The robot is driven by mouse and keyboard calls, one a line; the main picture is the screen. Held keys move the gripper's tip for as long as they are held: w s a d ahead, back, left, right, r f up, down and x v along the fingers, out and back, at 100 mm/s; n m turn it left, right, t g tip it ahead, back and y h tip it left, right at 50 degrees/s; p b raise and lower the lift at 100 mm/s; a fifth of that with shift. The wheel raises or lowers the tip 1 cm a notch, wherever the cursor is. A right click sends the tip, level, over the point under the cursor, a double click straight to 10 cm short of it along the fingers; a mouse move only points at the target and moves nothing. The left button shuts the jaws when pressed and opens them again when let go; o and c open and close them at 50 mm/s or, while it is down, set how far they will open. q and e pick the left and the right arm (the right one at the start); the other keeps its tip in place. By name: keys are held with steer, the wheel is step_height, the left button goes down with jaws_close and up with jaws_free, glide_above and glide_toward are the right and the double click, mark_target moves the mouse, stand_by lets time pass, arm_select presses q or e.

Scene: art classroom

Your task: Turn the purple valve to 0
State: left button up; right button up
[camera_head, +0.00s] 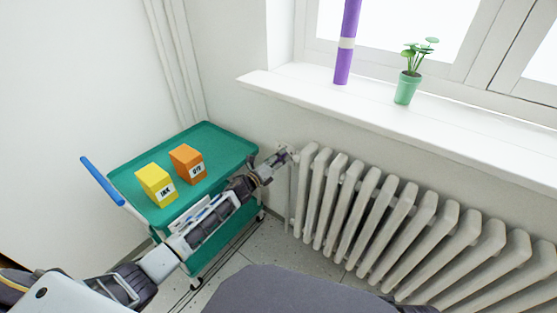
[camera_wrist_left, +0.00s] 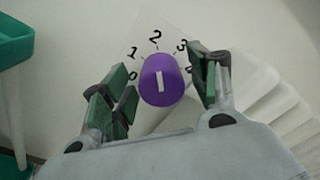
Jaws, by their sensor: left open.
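The purple valve (camera_wrist_left: 162,80) is a round knob with a white bar on its face, shown in the left wrist view. The numbers 0, 1, 2 and 3 run around its left and upper side on a pale plate. The bar stands about upright, its upper end roughly toward 2. My left gripper (camera_wrist_left: 163,86) is open, with one green-padded finger on each side of the knob; I cannot tell whether either touches it. In the head view my left gripper (camera_head: 283,155) is at the radiator's upper left end, and the valve cannot be made out there. My right gripper is not in view.
A white radiator (camera_head: 375,222) stands right of the gripper, below a windowsill (camera_head: 300,82) with a purple tube (camera_head: 346,45) and potted plant (camera_head: 406,85). My left arm passes over a green cart (camera_head: 225,140) bearing a yellow box (camera_head: 155,183) and an orange box (camera_head: 187,162).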

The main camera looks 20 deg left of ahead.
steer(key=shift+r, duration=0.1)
arm_select(q)
steer(key=c, duration=1)
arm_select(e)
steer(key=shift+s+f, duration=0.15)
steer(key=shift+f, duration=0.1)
